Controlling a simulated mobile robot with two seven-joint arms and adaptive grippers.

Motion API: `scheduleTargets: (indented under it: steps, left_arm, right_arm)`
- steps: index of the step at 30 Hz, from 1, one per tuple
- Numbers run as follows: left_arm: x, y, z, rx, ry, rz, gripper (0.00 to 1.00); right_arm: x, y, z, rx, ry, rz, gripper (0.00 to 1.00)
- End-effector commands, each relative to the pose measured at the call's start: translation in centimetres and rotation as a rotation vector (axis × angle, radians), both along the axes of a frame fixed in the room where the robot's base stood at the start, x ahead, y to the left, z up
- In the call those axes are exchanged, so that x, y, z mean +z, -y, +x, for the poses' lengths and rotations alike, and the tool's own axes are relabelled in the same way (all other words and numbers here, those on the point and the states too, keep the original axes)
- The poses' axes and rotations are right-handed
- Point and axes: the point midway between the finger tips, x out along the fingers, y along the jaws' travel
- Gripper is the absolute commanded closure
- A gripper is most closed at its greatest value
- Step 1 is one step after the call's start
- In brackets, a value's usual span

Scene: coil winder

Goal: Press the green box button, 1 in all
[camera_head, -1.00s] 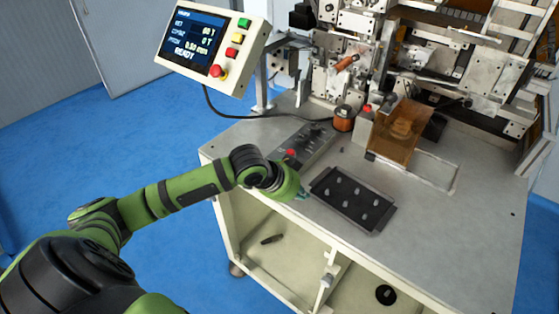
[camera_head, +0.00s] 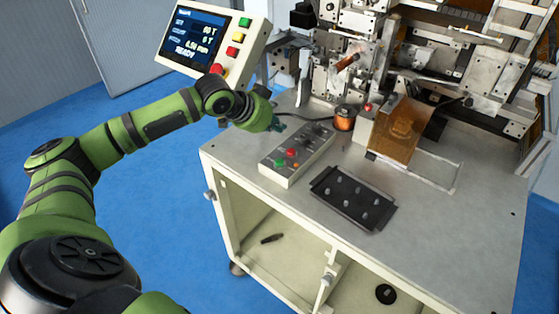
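A grey control box (camera_head: 271,166) lies on the machine table (camera_head: 430,220), near its front left edge. It carries a green button (camera_head: 279,164) at its near end, with a red button (camera_head: 291,153) just behind it and black switches farther back. My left gripper (camera_head: 278,126) is above and behind the green button in the picture, apart from it. Its fingers are small and partly hidden by my wrist, so I cannot tell whether they are open. My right gripper is not in view.
A display panel (camera_head: 197,38) with its own green button (camera_head: 245,22) and red buttons stands behind my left arm. A black tray (camera_head: 352,198) with several small pegs lies right of the box. A copper coil (camera_head: 344,119) and the winder machinery stand behind.

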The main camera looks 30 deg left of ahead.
Motion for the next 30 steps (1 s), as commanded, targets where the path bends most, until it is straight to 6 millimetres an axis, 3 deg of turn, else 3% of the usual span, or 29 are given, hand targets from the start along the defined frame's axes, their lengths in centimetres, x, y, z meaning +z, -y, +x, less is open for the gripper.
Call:
scheduleTargets:
  steps: [8, 20, 30]
  left_arm:
    - [-1.9, 0.0, 0.0, 0.0, 0.0, 0.0, 1.0]
    - [-6.7, 0.0, 0.0, 0.0, 0.001, 0.001, 1.0]
    - [-8.8, 0.0, 0.0, 0.0, 0.0, 0.0, 1.0]
  right_arm:
    - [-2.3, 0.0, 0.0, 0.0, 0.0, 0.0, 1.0]
    - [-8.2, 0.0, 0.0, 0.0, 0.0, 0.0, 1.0]
    - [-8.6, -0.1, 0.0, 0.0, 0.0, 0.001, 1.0]
